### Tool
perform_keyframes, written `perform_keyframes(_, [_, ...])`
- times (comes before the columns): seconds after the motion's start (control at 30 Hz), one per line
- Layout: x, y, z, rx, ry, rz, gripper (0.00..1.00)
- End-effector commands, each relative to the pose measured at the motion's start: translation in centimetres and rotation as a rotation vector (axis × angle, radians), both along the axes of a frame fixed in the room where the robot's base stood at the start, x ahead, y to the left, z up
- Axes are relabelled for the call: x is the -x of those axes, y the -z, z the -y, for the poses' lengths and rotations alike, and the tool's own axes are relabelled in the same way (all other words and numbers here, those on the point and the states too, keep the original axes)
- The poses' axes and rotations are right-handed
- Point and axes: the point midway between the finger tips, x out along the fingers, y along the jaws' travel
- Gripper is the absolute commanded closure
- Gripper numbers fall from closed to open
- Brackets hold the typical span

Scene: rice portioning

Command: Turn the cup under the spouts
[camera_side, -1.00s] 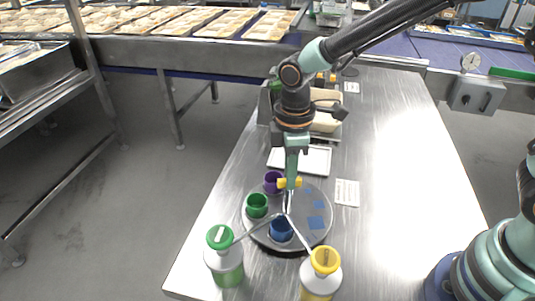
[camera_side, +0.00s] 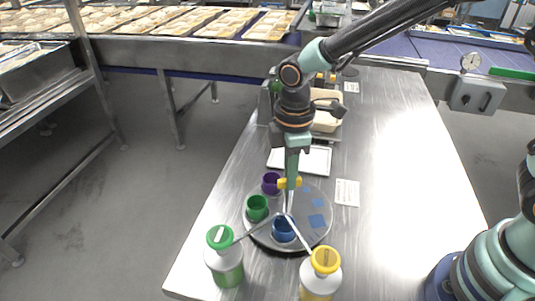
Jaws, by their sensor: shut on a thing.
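A round grey turntable (camera_side: 302,228) carries a purple cup (camera_side: 270,184), a green cup (camera_side: 256,208) and a blue cup (camera_side: 283,231). The blue cup stands at the front, beneath the meeting ends of two thin spouts. One spout comes from the green-topped dispenser (camera_side: 226,262), the other from the yellow-topped dispenser (camera_side: 323,275). My gripper (camera_side: 289,186) points down over the turntable, just right of the purple cup. It is shut on a small yellow piece (camera_side: 293,183); what this piece belongs to is partly hidden by the gripper.
Several blue squares (camera_side: 317,221) mark the turntable's right side. A white tray (camera_side: 318,160) lies behind it and a printed card (camera_side: 347,192) to its right. The right part of the steel table (camera_side: 400,190) is clear. A conveyor with food trays (camera_side: 268,26) runs behind.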

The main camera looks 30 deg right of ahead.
Motion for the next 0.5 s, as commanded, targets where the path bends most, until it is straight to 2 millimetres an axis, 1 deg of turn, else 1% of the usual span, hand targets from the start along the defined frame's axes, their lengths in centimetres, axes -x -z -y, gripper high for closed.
perform_keyframes(0.5, [0.10,-0.12,-0.16,0.000,-0.255,-0.002,1.00])
